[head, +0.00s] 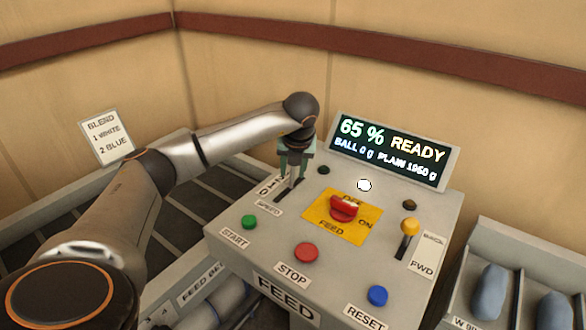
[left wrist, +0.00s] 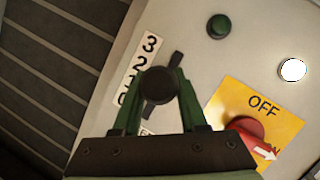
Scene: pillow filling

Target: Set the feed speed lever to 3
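The feed speed lever has a round black knob (left wrist: 158,86), seen from above in the left wrist view. It stands in a dark slot beside a white scale strip (left wrist: 138,68) marked 3, 2 and lower numbers. The knob appears beside the 2 to 1 part of the strip; the exact setting is hard to tell from this angle. My left gripper (head: 295,160) points down over the lever slot (head: 288,190). Its green fingers lie against both sides of the knob, shut on it. In the head view the gripper hides the knob. My right gripper is out of view.
The panel holds a red feed switch (head: 344,208) on a yellow plate, green (head: 249,222), red (head: 306,252) and blue (head: 377,295) buttons, and a yellow-knobbed lever (head: 408,232). A display (head: 392,150) reads 65 % READY. Bins with blue pillows (head: 490,292) stand right.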

